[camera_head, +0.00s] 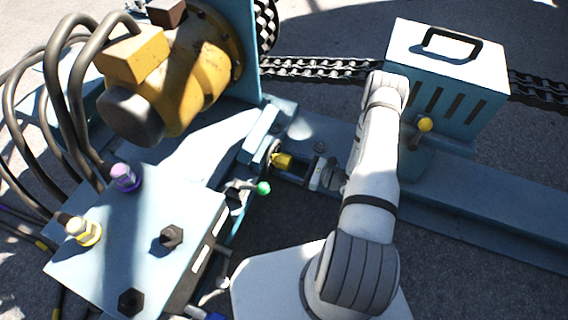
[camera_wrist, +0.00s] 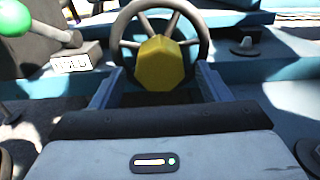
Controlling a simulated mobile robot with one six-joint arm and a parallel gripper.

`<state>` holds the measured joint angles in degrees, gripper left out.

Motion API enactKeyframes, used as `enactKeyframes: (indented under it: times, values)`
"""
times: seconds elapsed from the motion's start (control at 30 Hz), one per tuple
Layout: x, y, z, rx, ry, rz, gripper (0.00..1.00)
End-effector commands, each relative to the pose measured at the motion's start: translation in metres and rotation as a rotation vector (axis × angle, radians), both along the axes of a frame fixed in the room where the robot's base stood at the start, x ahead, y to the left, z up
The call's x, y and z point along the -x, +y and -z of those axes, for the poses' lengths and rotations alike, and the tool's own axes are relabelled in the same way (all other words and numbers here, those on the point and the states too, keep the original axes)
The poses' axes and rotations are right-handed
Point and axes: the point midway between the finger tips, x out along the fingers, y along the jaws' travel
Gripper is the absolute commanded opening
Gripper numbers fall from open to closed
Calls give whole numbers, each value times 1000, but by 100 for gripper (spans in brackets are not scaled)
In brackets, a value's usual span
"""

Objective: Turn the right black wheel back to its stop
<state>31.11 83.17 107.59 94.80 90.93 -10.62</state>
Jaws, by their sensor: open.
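A black spoked wheel (camera_wrist: 204,40) with a faceted yellow hub (camera_wrist: 161,62) faces my gripper in the wrist view. In the head view the wheel (camera_head: 268,158) is small and partly hidden, with its yellow hub (camera_head: 283,161) showing. My gripper (camera_wrist: 157,80) is open, with one blue-grey finger at each side below the hub. The fingers point at the wheel, and I cannot tell whether they touch its rim. In the head view my gripper (camera_head: 297,169) is just right of the hub. No second wheel of this kind is clear.
A green-tipped lever (camera_head: 263,188) is close to the left of my gripper; its green ball (camera_wrist: 14,18) shows in the wrist view. A blue box with a handle (camera_head: 447,60) and a yellow-knobbed lever (camera_head: 425,125) stand right. A blue panel (camera_head: 100,255) with black knobs is left.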

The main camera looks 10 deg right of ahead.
Motion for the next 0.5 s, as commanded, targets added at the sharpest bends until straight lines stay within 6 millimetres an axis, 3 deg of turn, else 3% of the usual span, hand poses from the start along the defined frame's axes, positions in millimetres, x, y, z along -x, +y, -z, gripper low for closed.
enactKeyframes:
  times: [0.2,0.5]
  values:
    - [-16,22,1,2,-1,-2,70]
    - [-20,27,0,1,-2,0,70]
